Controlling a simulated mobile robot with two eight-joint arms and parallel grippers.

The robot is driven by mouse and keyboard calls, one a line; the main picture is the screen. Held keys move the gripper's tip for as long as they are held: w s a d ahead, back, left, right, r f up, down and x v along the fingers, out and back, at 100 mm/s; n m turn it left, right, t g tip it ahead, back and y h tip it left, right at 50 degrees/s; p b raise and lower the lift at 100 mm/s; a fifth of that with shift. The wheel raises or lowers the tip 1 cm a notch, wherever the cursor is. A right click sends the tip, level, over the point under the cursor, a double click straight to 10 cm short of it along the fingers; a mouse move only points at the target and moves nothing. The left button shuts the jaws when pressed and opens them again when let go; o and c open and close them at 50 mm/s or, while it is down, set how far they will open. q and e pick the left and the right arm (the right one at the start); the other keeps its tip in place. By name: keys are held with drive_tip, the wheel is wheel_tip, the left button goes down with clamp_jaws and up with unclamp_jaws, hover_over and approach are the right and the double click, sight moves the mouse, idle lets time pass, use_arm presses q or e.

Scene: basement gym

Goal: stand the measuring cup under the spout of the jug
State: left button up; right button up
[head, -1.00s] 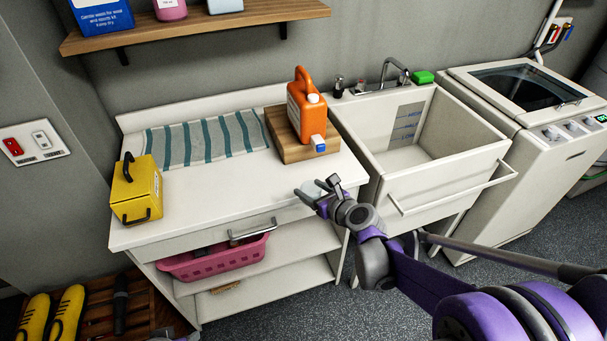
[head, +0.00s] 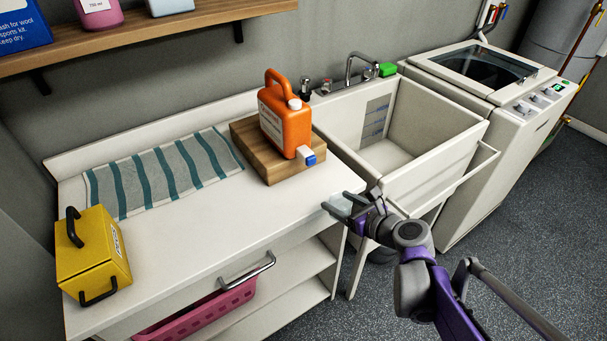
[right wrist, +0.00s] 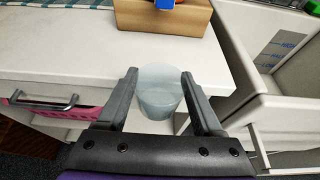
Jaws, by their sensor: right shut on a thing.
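The orange jug (head: 285,122) stands on a wooden block (head: 262,160) on the white counter, its white and blue spout (head: 309,156) pointing to the front right. My right gripper (head: 350,205) is at the counter's front right corner, in front of the spout and lower in the picture. In the right wrist view its fingers are shut on the clear measuring cup (right wrist: 158,92), which looks upright. In the head view the cup is mostly hidden by the gripper. The spout's blue end (right wrist: 165,3) shows at the top of the wrist view. My left gripper is not in view.
A striped towel (head: 163,172) and a yellow box (head: 92,255) lie to the left on the counter. A deep sink (head: 440,135) adjoins the counter on the right. Bare counter (head: 235,220) lies in front of the block. A drawer handle (head: 247,272) sticks out in front.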

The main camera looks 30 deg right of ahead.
sight(299, 167)
drive_tip(key=w, duration=0.9)
drive_tip(key=w+a, duration=0.1)
drive_tip(key=w, duration=0.4)
drive_tip(key=shift+w+a, duration=0.1)
drive_tip(key=shift+w, duration=0.2)
drive_tip(key=shift+w+f+b, duration=0.2)
drive_tip(key=shift+f+b, duration=0.05)
drive_tip(key=shift+b, duration=0.05)
drive_tip(key=shift+s, duration=0.1)
drive_tip(key=shift+f, duration=0.2)
drive_tip(key=o, duration=1.3)
